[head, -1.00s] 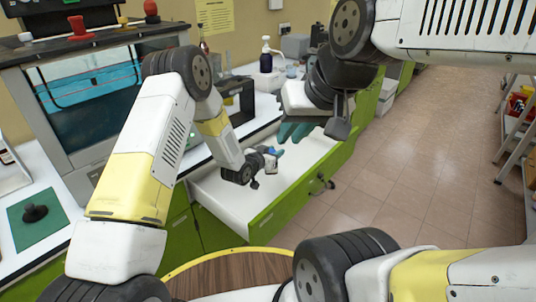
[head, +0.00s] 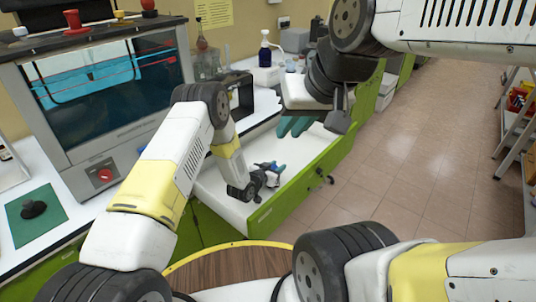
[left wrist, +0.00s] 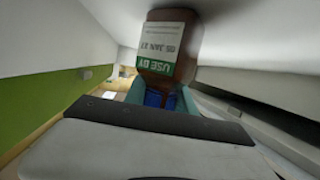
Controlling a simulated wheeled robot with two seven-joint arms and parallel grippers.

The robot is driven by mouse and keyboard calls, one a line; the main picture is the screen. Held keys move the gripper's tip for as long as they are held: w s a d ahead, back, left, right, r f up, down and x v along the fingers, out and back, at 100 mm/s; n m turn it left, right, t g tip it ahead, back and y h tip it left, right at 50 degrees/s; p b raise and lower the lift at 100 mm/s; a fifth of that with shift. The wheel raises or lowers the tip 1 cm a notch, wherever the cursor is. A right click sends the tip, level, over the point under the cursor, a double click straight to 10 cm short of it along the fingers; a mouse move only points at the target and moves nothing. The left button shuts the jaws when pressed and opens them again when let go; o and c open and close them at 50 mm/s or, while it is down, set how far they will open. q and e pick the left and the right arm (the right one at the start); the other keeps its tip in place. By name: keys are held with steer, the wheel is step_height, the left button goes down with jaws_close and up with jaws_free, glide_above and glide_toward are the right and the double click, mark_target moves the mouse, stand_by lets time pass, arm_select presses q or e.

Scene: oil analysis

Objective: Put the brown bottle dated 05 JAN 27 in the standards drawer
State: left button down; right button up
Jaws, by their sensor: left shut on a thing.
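The brown bottle (left wrist: 168,48) fills the top middle of the left wrist view. Its white and green label reads USE BY and 05 JAN 27. My left gripper (head: 273,175) is shut on it near its blue cap (left wrist: 157,98), with teal fingers on either side. In the head view the gripper is inside the open drawer (head: 292,192), which has a green front and white interior. The bottle is mostly hidden there, and I cannot tell whether it touches the drawer floor. My right gripper (head: 295,126) hangs above the drawer's far end; its finger gap is unclear.
A glass-fronted cabinet (head: 110,85) stands on the white counter at left, with a green mat (head: 32,214) before it. A blue bottle with a pump (head: 264,50) stands at the back. Clear tiled floor (head: 400,160) lies right of the drawer.

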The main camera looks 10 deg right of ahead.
arm_select(q)
steer(key=shift+f, duration=0.15)
steer(key=c, duration=1)
jaws_free()
steer(key=shift+c, duration=0.2)
